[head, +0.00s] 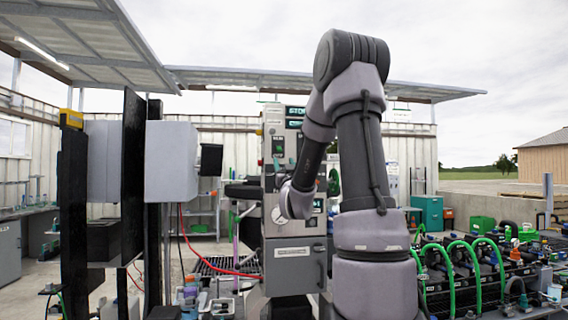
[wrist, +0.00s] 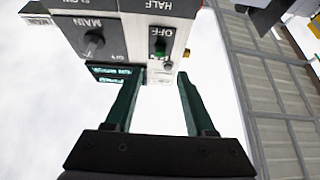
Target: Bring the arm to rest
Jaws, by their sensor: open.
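My arm rises in front of the head camera, bends at a high elbow and comes down to the wrist. My gripper (wrist: 157,80) is open and shows two dark green fingers with nothing between them. In the head view the gripper is a small dark shape left of the wrist, and its fingers are hard to make out. The grey control cabinet (head: 293,262) stands behind the arm, partly hidden by it. In the wrist view its panel (wrist: 130,38) appears upside down beyond the fingertips, with a MAIN knob (wrist: 93,42) and a green switch (wrist: 160,47) by OFF.
A grey box (head: 171,160) on dark posts stands at left. A red hose (head: 215,268) runs low towards the cabinet. Green hoses (head: 475,262) arch over a black manifold at right. A teal bin (head: 427,213) stands behind. A roof (head: 85,40) covers the upper left.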

